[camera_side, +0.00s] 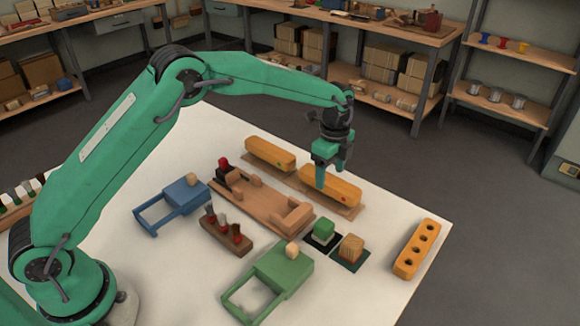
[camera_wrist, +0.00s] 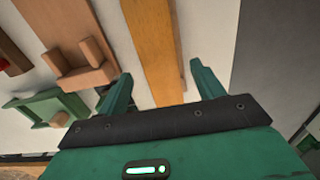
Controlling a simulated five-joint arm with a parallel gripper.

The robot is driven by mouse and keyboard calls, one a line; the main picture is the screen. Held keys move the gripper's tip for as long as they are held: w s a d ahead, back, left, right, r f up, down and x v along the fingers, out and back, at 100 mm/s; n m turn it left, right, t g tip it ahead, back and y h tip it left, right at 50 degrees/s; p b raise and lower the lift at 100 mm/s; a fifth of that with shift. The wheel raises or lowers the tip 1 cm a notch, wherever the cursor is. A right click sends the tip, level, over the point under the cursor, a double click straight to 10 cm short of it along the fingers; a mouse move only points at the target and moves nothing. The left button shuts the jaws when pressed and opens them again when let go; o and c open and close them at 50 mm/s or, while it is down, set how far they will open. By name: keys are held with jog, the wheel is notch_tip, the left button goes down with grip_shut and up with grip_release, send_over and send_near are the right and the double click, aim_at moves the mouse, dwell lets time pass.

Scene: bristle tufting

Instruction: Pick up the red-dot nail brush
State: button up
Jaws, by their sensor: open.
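A long orange-yellow block (camera_side: 335,190) with a red dot on its side, which looks like the red-dot nail brush, lies on a thin brown base on the white table. My gripper (camera_side: 328,180) points down over this block, its fingers apart and holding nothing. In the side view one finger overlaps the block's left part; I cannot tell whether it touches. In the wrist view an orange strip (camera_wrist: 152,45) runs between my open fingers (camera_wrist: 160,70), nearer the left one. A similar orange block (camera_side: 269,153) lies on its own base, back left.
A tan wooden fixture (camera_side: 262,205) stands left of my gripper. A green block (camera_side: 323,228) and a wooden block (camera_side: 351,246) sit on dark pads in front. A yellow holed bar (camera_side: 416,248) is at right. Green (camera_side: 280,268) and blue (camera_side: 183,192) frames stand nearer.

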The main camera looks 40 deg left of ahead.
aim_at(330, 180)
jog(key=shift+f, duration=1.9)
jog(key=shift+r, duration=0.1)
jog(key=c, duration=1.2)
